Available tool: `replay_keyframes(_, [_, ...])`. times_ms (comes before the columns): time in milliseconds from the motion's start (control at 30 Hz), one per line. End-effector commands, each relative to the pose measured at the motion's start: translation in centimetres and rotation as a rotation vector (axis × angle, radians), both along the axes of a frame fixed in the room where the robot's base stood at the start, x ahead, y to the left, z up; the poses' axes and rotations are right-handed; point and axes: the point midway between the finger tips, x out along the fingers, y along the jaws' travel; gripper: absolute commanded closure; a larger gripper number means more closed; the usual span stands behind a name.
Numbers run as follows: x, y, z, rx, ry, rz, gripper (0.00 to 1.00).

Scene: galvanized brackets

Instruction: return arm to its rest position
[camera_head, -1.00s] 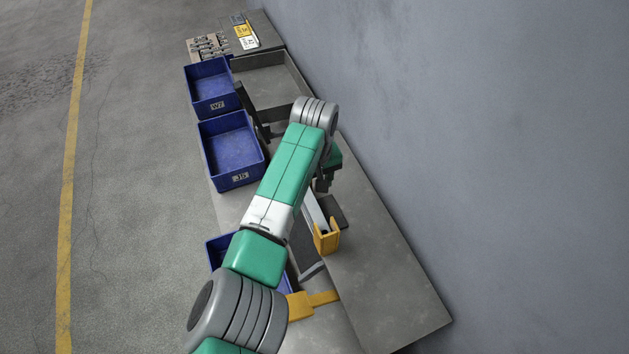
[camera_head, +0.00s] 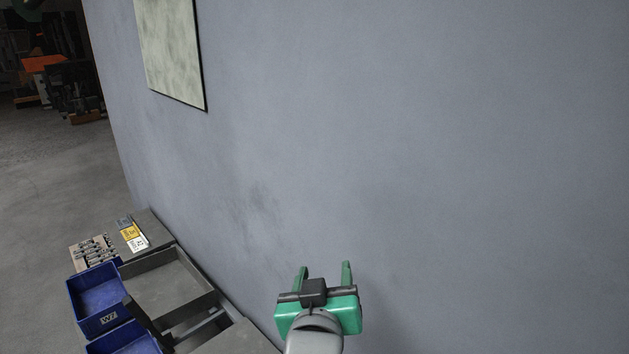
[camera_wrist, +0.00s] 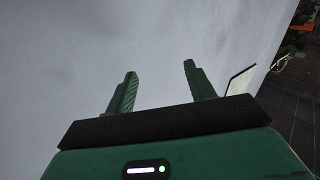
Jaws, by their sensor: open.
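My gripper (camera_head: 325,270) is raised in front of the grey wall, at the lower middle of the head view. Its two green fingers stand apart with nothing between them. In the wrist view the gripper (camera_wrist: 160,90) also shows its fingers spread and empty, with only plain wall behind them. It touches nothing that I can see. The rest of my arm is mostly below the head view's frame.
At the lower left stand a blue bin marked W7 (camera_head: 98,297), part of another blue bin (camera_head: 125,342), a grey tray (camera_head: 165,285) and a board with metal parts (camera_head: 92,250). A pale panel (camera_head: 170,50) hangs on the wall (camera_head: 420,130). Space around the gripper looks clear.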

Motion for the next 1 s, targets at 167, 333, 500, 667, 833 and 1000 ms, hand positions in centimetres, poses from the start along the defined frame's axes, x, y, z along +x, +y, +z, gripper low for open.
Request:
replay_keyframes(167, [-9.1, 0.0, 12.1, 0.103, -0.387, 0.046, 0.46])
replay_keyframes(333, [-19.2, 1.1, 19.6, 0.185, -0.68, 0.138, 0.46])
replay_keyframes(500, [-21.7, 1.6, 29.2, 0.213, -0.744, 0.172, 0.46])
replay_keyframes(667, [-21.7, 1.7, 36.8, 0.219, -0.74, 0.175, 0.46])
replay_keyframes(833, [-21.6, 1.7, 42.9, 0.226, -0.738, 0.178, 0.46])
replay_keyframes(1000, [-21.6, 1.7, 44.6, 0.228, -0.736, 0.178, 0.46])
